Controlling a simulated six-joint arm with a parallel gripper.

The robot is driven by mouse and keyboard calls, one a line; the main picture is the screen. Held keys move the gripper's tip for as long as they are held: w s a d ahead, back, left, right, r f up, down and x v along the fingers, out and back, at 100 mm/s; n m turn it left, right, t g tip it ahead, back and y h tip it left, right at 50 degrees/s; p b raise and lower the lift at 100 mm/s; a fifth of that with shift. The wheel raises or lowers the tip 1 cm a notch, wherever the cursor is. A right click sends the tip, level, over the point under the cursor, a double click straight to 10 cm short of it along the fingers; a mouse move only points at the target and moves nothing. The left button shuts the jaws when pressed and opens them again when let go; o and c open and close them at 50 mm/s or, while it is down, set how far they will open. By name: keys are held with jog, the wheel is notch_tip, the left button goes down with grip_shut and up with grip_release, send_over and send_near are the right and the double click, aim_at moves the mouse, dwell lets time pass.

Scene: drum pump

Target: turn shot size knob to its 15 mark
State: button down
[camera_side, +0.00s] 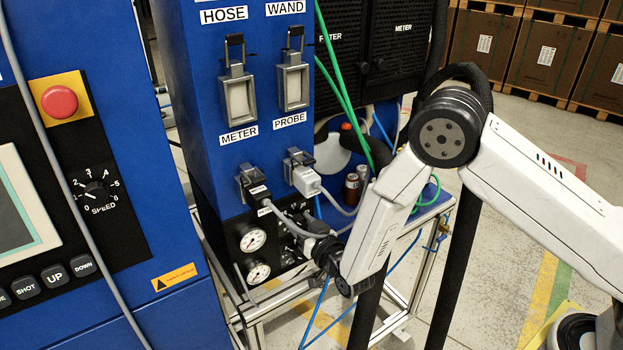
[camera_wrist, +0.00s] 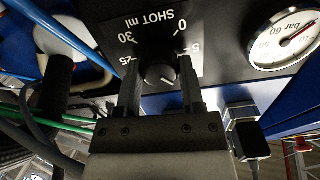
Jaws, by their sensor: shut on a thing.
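The shot size knob (camera_wrist: 159,74) is a small round dark knob on a black panel marked "SHOT ml", seen upside down in the wrist view. My gripper (camera_wrist: 160,82) is shut on it, one finger on each side. The 0 and 30 marks show above the knob, and more numbers show beside the fingers. The 15 mark cannot be made out; the gripper covers the lower part of the dial. A pale line shows on the knob, but its exact reading is unclear. In the side view my gripper (camera_side: 322,252) is against the lower panel and hides the knob.
A bar gauge (camera_wrist: 287,40) is close to the right of the gripper in the wrist view. Two gauges (camera_side: 252,240) show left of it in the side view. A grey cable (camera_side: 290,222) with plugs hangs just above. Green and blue hoses run nearby.

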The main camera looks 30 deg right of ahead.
jog(key=m, duration=0.3)
jog(key=shift+m, duration=0.3)
jog(key=shift+d+m, duration=0.1)
jog(key=shift+m, duration=1.8)
jog(key=shift+c, duration=1.2)
grip_release()
jog(key=shift+s, duration=0.15)
jog(key=s, duration=0.7)
jog(key=shift+s, duration=0.3)
jog(key=shift+w+d, duration=0.1)
